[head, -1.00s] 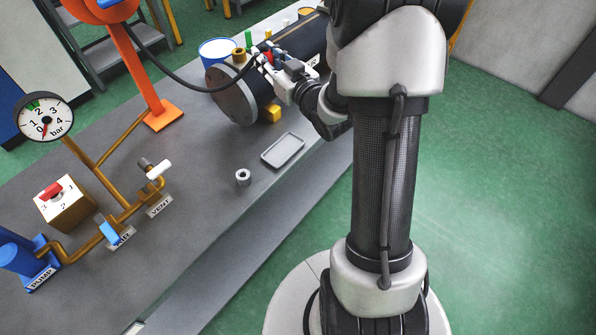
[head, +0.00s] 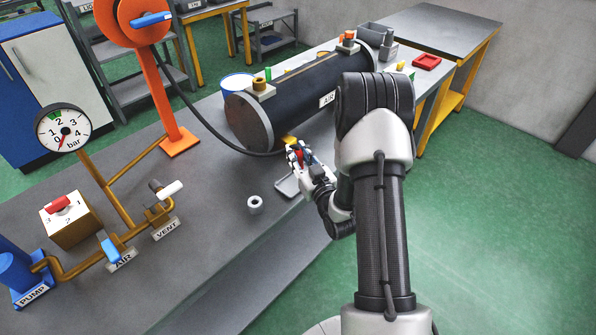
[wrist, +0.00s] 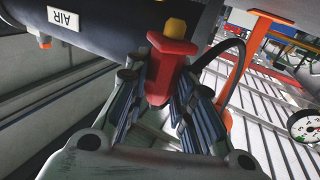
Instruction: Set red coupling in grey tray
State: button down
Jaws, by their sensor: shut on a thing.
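My gripper (head: 298,157) is shut on the red coupling (wrist: 165,68), which shows between the fingers in the wrist view. In the head view only a small red part of the coupling (head: 301,155) shows among the fingers. The grey tray (head: 287,187) lies on the bench near its front edge, partly hidden by my gripper and arm. My gripper is above the far side of the tray, and the coupling is held clear of it.
A black hose (head: 205,118) runs to the cylinder. A pressure gauge (head: 63,130) and valves stand at left.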

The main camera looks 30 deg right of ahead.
jog(key=shift+f+b, duration=0.7)
jog(key=shift+f, duration=1.65)
jog(key=shift+f, duration=0.1)
jog(key=shift+f+b, duration=0.1)
jog(key=shift+b, duration=0.2)
jog(key=c, duration=1.4)
grip_release()
jog(key=shift+o, duration=0.2)
